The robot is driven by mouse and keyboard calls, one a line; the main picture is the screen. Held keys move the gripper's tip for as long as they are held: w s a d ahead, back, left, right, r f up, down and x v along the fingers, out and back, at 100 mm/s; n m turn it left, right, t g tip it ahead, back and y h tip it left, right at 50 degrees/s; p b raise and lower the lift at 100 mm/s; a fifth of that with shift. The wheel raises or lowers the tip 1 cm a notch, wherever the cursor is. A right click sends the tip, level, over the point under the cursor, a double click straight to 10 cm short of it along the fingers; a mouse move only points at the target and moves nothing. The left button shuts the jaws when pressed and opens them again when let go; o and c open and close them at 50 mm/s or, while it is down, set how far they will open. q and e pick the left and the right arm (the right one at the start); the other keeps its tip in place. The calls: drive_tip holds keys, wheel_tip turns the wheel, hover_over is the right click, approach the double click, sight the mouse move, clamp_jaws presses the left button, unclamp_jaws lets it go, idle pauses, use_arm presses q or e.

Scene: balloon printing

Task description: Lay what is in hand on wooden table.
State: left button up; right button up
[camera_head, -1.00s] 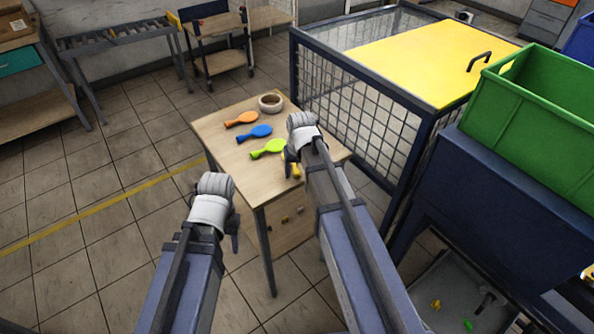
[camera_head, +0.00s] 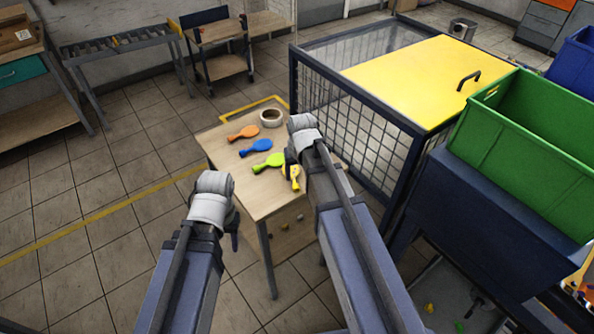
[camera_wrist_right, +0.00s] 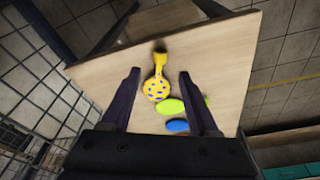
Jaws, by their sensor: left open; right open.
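The wooden table (camera_head: 240,196) stands in the middle of the head view. On it lie an orange balloon (camera_head: 243,133), a blue balloon (camera_head: 256,147), a green balloon (camera_head: 268,162) and a yellow dotted balloon (camera_head: 291,176). The right wrist view shows the yellow balloon (camera_wrist_right: 157,84) on the table top between the fingers of my open right gripper (camera_wrist_right: 157,78), with gaps on both sides. In the head view my right gripper (camera_head: 289,167) is over the table's right part, partly hidden by its own arm. My left gripper (camera_head: 236,232) is open and empty, left of the table's front.
A tape roll (camera_head: 271,117) sits at the table's far corner. A mesh cage with a yellow lid (camera_head: 428,68) stands close on the right, beside a green crate (camera_head: 530,150). The floor left of the table is clear.

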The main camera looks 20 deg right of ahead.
use_arm(q)
wheel_tip(320, 180, up, 4)
drive_tip(key=p, duration=0.2)
drive_tip(key=shift+p, duration=0.4)
use_arm(e)
drive_tip(key=s+a+r+n+g, duration=0.1)
drive_tip(key=s+a+r+n, duration=0.1)
drive_tip(key=s+a, duration=0.4)
drive_tip(key=s+a+r+n+g+h, duration=0.1)
drive_tip(key=s+a, duration=0.5)
drive_tip(key=s, duration=0.6)
drive_tip(key=shift+a+r+n+g, duration=0.3)
drive_tip(key=shift+r+n, duration=0.05)
drive_tip(key=shift+n, duration=0.35)
